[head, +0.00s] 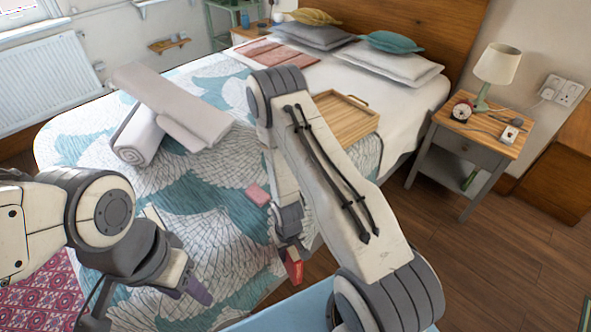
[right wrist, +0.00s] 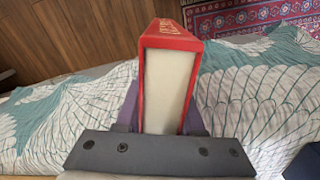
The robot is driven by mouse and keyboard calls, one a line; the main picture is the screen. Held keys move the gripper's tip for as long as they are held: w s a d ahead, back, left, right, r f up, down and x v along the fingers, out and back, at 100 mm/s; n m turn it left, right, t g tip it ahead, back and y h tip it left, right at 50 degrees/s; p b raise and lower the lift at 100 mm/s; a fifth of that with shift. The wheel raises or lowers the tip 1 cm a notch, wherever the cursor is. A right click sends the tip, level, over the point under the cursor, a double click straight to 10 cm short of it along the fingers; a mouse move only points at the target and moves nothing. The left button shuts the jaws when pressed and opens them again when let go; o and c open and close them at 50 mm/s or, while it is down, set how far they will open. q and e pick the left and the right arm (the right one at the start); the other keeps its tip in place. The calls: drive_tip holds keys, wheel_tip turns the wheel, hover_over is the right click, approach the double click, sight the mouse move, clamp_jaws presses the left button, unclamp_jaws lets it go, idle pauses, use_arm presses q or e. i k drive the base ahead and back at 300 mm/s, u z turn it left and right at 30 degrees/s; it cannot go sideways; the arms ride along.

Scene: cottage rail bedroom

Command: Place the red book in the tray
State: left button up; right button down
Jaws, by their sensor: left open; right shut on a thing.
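The red book (head: 294,268) is in my right gripper (head: 289,248), at the near edge of the bed in the head view. In the right wrist view, the book (right wrist: 168,85) is clamped between the purple fingers, its pale page edges facing the camera and its red cover around them. The wooden tray (head: 350,121) lies on the far right part of the bed. It looks empty where it shows; my right arm hides part of its left side. My left gripper (head: 190,284) is open and empty over the near left of the bed, one purple finger showing clearly.
A small pink object (head: 258,194) lies on the patterned bedspread (head: 215,195). A rolled blanket (head: 137,140) and folded cloth are at left. Pillows (head: 388,66) lie at the headboard. A nightstand (head: 462,139) with a lamp (head: 497,66) stands right of the bed; floor there is clear.

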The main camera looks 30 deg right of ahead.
sight(337, 124)
drive_tip(key=z, duration=2.8)
drive_tip(key=i, duration=1.95)
drive_tip(key=u, duration=1.9)
